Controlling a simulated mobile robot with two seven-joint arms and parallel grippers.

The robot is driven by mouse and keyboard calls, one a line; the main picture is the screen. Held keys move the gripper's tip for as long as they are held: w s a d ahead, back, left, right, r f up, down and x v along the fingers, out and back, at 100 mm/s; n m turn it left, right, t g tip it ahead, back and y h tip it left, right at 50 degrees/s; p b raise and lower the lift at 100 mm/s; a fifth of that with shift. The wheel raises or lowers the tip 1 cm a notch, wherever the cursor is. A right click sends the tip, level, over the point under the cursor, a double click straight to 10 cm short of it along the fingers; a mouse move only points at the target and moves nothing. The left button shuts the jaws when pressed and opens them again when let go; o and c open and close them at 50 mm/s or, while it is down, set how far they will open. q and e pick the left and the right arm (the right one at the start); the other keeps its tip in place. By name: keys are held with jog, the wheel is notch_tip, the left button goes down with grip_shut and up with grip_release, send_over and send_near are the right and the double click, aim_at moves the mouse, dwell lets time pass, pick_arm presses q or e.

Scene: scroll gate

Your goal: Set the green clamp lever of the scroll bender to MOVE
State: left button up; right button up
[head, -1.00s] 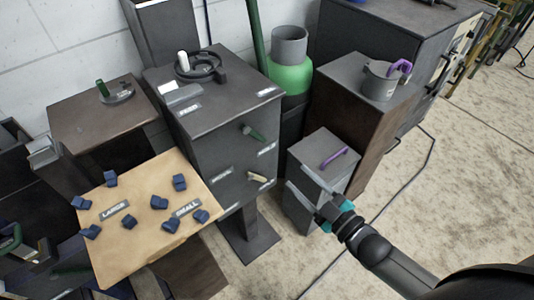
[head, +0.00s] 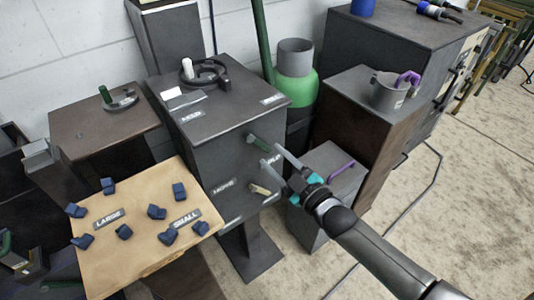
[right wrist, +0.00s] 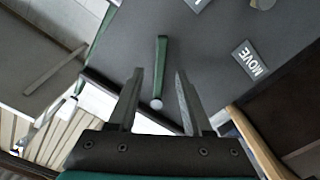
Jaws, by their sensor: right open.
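The scroll bender is the dark grey box cabinet (head: 235,120). Its green clamp lever (head: 258,143) sticks out of the front face, near a label on the right that my gripper partly hides. The MOVE label (head: 222,187) is lower left on that face. My right gripper (head: 272,156) is open, its fingertips close to the lever's end. In the right wrist view the green lever (right wrist: 161,62) runs between the open fingers (right wrist: 159,82), its pale round end toward my palm; the MOVE label (right wrist: 249,62) is to the right. I cannot tell whether a finger touches the lever.
A cream lever (head: 262,190) sits below the green one. A wooden board (head: 140,255) with several blue blocks stands at left. A grey box with a purple handle (head: 342,171) and a pedestal with a grey pot (head: 388,95) stand right. A green cylinder (head: 294,88) is behind.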

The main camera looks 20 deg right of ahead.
aim_at(263, 148)
pick_arm(q)
jog(key=shift+w+d+r+b, duration=0.25)
jog(key=shift+r, duration=0.4)
jog(key=shift+w+d+r+b, duration=0.2)
jog(key=shift+d+r+b, duration=0.05)
jog(key=shift+r, duration=0.35)
pick_arm(e)
jog(key=shift+x, duration=1.75)
grip_shut()
